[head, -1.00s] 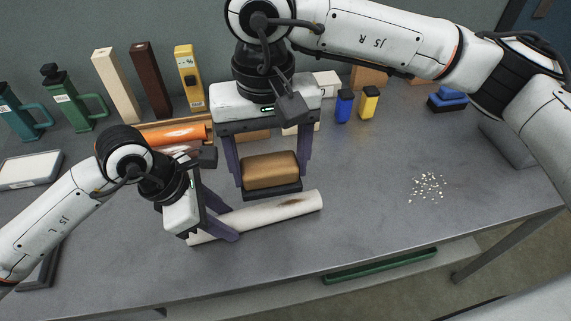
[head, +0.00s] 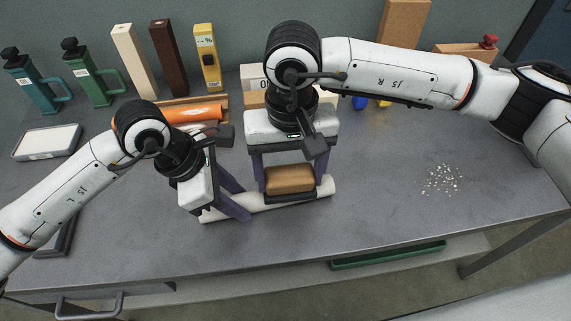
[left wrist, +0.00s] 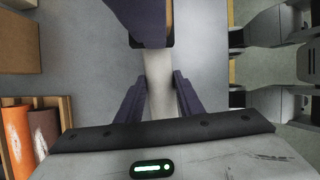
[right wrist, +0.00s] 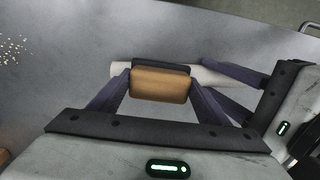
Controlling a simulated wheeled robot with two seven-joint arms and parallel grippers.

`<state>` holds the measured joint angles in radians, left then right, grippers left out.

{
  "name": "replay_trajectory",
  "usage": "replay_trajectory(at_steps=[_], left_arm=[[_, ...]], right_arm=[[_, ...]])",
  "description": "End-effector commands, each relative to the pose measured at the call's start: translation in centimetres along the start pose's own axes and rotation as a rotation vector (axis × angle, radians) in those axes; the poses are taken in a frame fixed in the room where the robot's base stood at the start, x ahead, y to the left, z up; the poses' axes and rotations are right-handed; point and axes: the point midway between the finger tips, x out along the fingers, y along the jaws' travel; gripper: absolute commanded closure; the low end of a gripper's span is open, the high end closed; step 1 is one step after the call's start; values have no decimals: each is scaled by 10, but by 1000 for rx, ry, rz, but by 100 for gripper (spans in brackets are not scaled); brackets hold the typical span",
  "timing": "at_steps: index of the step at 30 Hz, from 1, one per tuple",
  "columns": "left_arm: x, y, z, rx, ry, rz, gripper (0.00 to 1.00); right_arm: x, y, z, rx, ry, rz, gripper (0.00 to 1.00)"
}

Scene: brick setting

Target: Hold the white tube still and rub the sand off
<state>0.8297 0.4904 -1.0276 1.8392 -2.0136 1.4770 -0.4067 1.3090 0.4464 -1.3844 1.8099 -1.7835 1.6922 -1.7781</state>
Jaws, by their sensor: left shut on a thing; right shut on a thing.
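The white tube (head: 253,203) lies on the grey table. My left gripper (head: 237,211) is shut on its left part; the tube also runs between its fingers in the left wrist view (left wrist: 160,88). My right gripper (head: 292,191) is shut on a sanding block with a tan body (head: 290,179) and a dark underside. The block is over the right part of the tube and seems to touch it. In the right wrist view the tan block (right wrist: 160,84) sits between the fingers, with the tube (right wrist: 213,75) behind it. Sand on the tube is not visible; the block covers that part.
White crumbs (head: 442,180) lie on the table at the right. The front right of the table is clear.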

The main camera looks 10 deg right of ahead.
Motion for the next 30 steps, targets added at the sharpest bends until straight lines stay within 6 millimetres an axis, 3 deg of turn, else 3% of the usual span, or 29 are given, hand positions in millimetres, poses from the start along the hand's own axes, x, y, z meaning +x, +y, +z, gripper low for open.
replay_trajectory(at_steps=[23,30], left_arm=[[-1,1,1,1,-2,2,97],[-1,0,1,1,-2,2,97]], right_arm=[[0,72,-7,3,0,3,58],[0,46,-4,-3,0,0,58]])
